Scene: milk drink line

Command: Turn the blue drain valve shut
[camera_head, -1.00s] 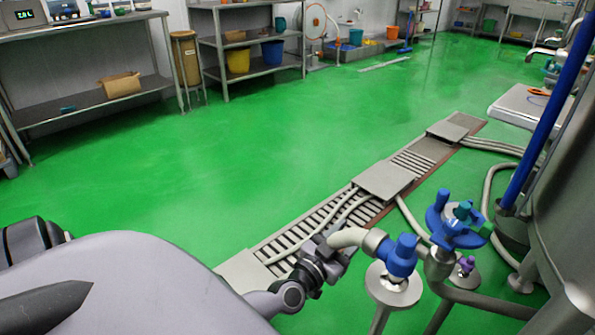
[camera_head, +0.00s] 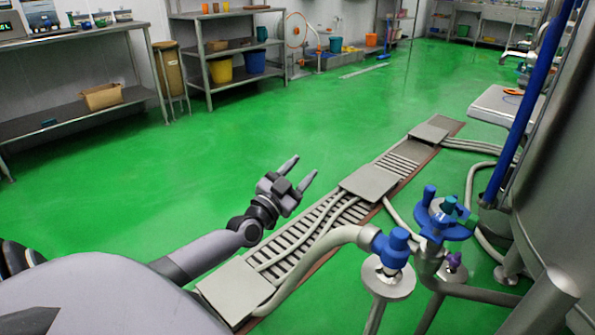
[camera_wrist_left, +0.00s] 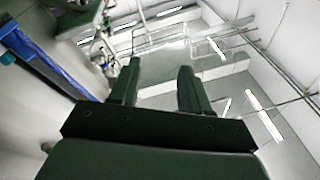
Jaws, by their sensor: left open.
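A blue valve (camera_head: 393,246) sits on the end of a curved pale pipe on a short stand at the lower right of the head view. Just right of it is a blue handwheel (camera_head: 447,222) with upright knobs and a teal centre. I cannot tell for sure which of the two is the drain valve. My left gripper (camera_head: 303,167) is open and empty, left of both and clear of them, fingers pointing up and to the right in the picture. In the left wrist view its two fingers (camera_wrist_left: 159,75) stand apart with nothing between them. My right gripper is not in view.
A steel tank (camera_head: 550,180) and a blue pole (camera_head: 528,95) stand at the right. A floor drain grate with a cover plate (camera_head: 369,182) and pale hoses runs beside the valves. Green floor (camera_head: 270,120) is free behind. Shelves (camera_head: 225,85) stand at the back left.

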